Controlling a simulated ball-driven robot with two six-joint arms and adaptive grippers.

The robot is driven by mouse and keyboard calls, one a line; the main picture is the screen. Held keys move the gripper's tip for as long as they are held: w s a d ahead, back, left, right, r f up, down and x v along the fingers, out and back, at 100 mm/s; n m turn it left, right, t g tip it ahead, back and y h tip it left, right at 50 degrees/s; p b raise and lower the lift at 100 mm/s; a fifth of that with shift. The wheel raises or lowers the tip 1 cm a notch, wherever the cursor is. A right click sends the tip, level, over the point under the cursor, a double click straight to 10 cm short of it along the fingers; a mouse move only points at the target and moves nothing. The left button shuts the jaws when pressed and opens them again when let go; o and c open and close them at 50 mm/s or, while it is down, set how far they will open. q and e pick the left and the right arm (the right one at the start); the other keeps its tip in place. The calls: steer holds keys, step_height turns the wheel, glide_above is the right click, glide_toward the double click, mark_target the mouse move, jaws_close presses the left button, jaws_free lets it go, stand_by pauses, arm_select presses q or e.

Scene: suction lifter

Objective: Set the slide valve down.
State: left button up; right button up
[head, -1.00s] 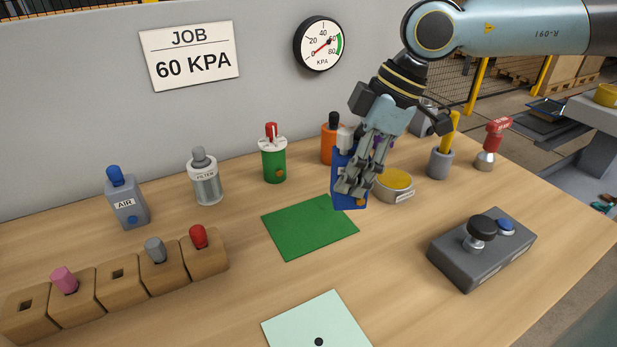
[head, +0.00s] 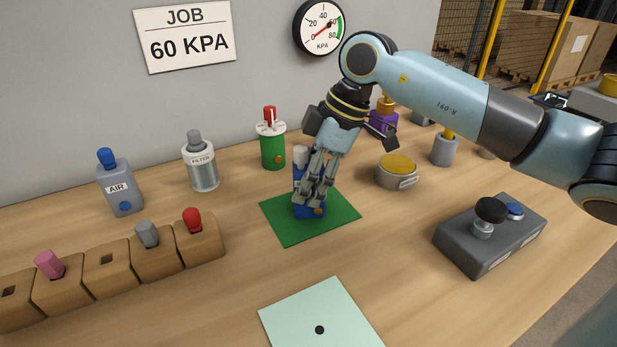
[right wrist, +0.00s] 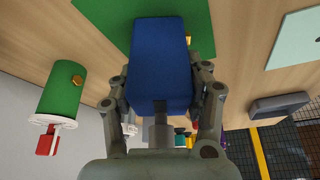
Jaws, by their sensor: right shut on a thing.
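The slide valve is a blue block (head: 304,212) with a pale grey knob on top. In the head view it stands roughly upright over the green mat (head: 340,219). My right gripper (head: 314,198) is shut on it, with fingers across its body. In the right wrist view the blue block (right wrist: 160,60) sits between the two fingers, with the green mat (right wrist: 110,20) beyond it. I cannot tell whether its base touches the mat. My left gripper is not in view.
A green valve with a red handle (head: 272,150) stands behind the mat. A yellow-topped round tin (head: 397,172) is to the right, and a grey joystick box (head: 490,238) further right. A wooden peg row (head: 125,262) lies left; a pale card (head: 318,310) lies in front.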

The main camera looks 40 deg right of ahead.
steer(key=shift+f, duration=0.1)
steer(key=o, duration=1.3)
steer(key=p+v, duration=0.2)
steer(key=v, duration=1)
